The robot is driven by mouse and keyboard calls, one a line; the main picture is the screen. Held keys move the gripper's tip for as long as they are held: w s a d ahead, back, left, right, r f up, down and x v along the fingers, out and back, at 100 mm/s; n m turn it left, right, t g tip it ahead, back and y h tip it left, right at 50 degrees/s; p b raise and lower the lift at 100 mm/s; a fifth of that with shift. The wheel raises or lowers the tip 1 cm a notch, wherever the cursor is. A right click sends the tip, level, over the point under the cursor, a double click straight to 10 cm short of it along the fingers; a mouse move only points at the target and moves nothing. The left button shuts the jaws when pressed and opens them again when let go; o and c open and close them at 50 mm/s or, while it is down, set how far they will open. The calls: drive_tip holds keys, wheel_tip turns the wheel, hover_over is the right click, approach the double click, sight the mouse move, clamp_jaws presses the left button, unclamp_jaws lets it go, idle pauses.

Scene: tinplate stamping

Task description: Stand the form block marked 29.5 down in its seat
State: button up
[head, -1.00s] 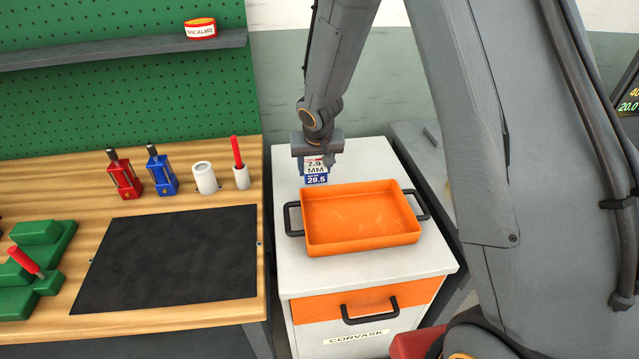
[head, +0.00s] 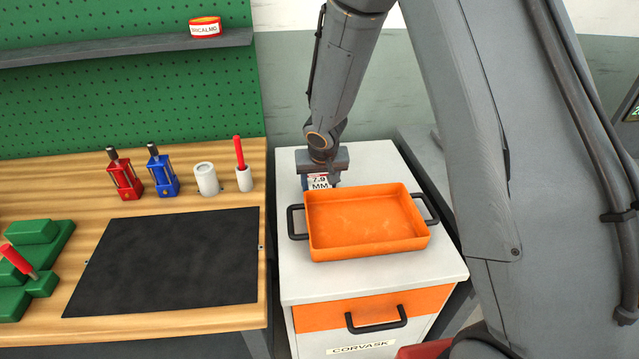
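The form block (head: 319,181) hangs upright below my gripper (head: 322,172), behind the back rim of the orange tray. Its white label shows 7.9 MM, with blue at its edge. Its lower part, with the 29.5 mark that showed earlier, is hidden behind the tray's rim. My gripper is shut on the block's top, pointing down over the back of the white cabinet (head: 390,290). I cannot tell whether the block's foot touches the cabinet top. I see no seat; any there is hidden.
The orange tray (head: 366,250) with black side handles stands empty just in front of the block. Left is a workbench with a black mat (head: 165,262), red (head: 123,178) and blue (head: 161,175) tools, a white cylinder (head: 206,180) and green blocks (head: 35,232).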

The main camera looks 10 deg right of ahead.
drive_tip(key=shift+o, duration=1)
drive_tip(key=shift+r, duration=0.1)
